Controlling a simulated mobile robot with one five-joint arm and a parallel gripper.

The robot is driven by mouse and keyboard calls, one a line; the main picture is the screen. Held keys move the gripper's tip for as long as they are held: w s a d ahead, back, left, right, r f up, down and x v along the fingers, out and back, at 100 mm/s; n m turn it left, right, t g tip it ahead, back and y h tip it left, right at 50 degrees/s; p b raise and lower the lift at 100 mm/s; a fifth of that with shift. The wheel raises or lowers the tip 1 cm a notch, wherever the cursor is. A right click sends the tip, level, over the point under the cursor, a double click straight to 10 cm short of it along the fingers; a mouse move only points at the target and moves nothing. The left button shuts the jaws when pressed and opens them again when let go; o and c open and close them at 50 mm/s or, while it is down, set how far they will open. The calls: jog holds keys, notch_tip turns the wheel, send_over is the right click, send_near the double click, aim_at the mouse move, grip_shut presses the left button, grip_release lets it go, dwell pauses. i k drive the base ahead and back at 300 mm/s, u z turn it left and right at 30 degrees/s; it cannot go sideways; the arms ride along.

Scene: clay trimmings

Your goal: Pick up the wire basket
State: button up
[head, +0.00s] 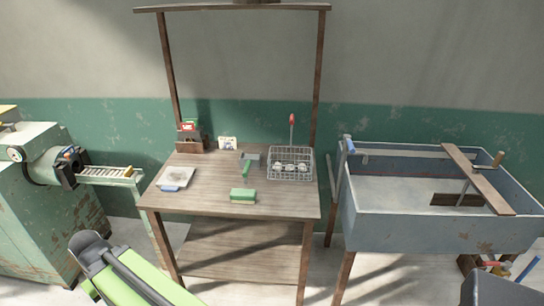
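The wire basket (290,154) stands upright at the right end of the wooden workbench top. It is a grey mesh box with several small pale items inside, too small to name. A red-tipped upright tool rises at its back edge; I cannot tell whether it stands in the basket or behind it. A green and dark grey part of my own arm shows at the lower left, well apart from the bench top. I see no gripper fingers in the head view.
A blue-grey sink (430,225) stands right, a green machine (38,190) left. The bench's front right is clear.

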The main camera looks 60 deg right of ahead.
aim_at(291, 117)
jog(key=z, duration=0.45)
jog(key=i, duration=1.1)
jog(key=z, duration=0.7)
jog(key=i, duration=0.4)
jog(key=z, duration=0.45)
